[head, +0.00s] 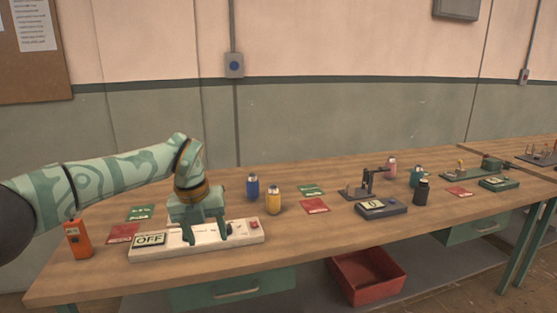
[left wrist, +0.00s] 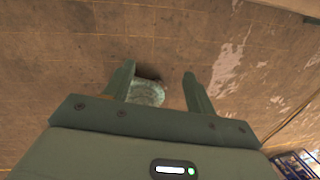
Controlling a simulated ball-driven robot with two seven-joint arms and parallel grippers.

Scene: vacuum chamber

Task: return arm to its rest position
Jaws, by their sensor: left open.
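My left arm comes in from the left in the head view, and its left gripper (head: 205,236) points down over a white power-strip-like unit (head: 248,234) marked OFF. The gripper hides part of the unit, and I cannot tell whether the fingertips touch it. The left wrist view shows the gripper (left wrist: 158,76) with its two fingers apart and nothing held between them. Behind the fingers is brown floor, with a pale green rounded shape that I cannot identify. My right gripper is not in view.
On the wooden bench (head: 310,250) stand an orange handheld device (head: 78,240), a blue bottle (head: 252,187), a yellow bottle (head: 273,200), a black bottle (head: 421,193) and a grey meter (head: 381,207). A red bin (head: 368,276) is below. The bench front between strip and meter is clear.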

